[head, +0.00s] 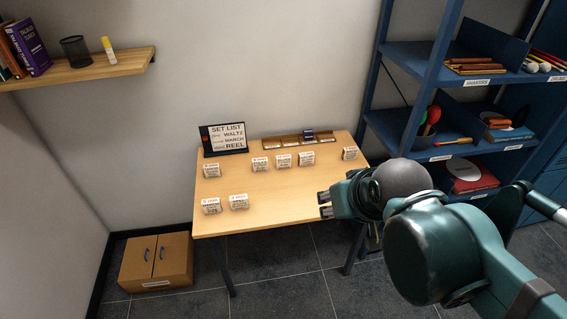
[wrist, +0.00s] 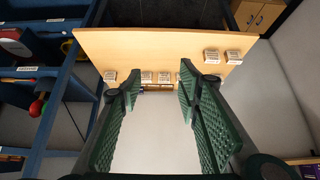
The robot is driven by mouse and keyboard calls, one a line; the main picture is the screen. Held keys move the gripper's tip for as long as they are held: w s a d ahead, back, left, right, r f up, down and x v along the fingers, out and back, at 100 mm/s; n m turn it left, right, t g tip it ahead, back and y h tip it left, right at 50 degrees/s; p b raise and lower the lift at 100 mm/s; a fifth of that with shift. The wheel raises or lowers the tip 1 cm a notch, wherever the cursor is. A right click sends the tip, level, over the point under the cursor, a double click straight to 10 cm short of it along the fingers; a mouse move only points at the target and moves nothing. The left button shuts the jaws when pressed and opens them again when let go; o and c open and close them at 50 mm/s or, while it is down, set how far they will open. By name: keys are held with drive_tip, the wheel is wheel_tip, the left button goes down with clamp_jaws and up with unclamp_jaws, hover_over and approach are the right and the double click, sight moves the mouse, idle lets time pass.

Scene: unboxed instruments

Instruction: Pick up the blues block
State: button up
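Several small white-topped blocks with printed labels stand on the wooden table. The print is too small to read, so I cannot tell which is the blues block. In the head view, a back row includes blocks at the left (head: 212,170), the middle (head: 283,161) and the far right (head: 350,153). Two more, a left one (head: 211,205) and a right one (head: 239,202), stand near the front left. My gripper (head: 325,204) is at the table's right front, apart from the blocks. In the wrist view its fingers (wrist: 160,88) are spread, with nothing held between them.
A wooden rack (head: 272,144) with a dark blue piece (head: 308,134) stands at the table's back edge. A set list board (head: 223,139) reads waltz, march, reel. Blue shelves (head: 428,151) stand close on the right. The table's (head: 285,195) front middle is clear.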

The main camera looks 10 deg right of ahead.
drive_tip(key=w+r+n+g, duration=0.1)
drive_tip(key=w+r+n, duration=0.1)
drive_tip(key=w, duration=0.5)
drive_tip(key=w+r+n+g, duration=0.1)
drive_tip(key=w+r+n, duration=0.15)
drive_tip(key=w, duration=0.55)
drive_tip(key=n+g+p, duration=0.1)
drive_tip(key=n+g, duration=0.4)
drive_tip(key=n, duration=0.8)
hover_over(284, 157)
wheel_tip(284, 157, down, 30)
drive_tip(key=shift+w+f, duration=0.2)
drive_tip(key=shift+f, duration=0.45)
drive_tip(key=shift+f, duration=1.3)
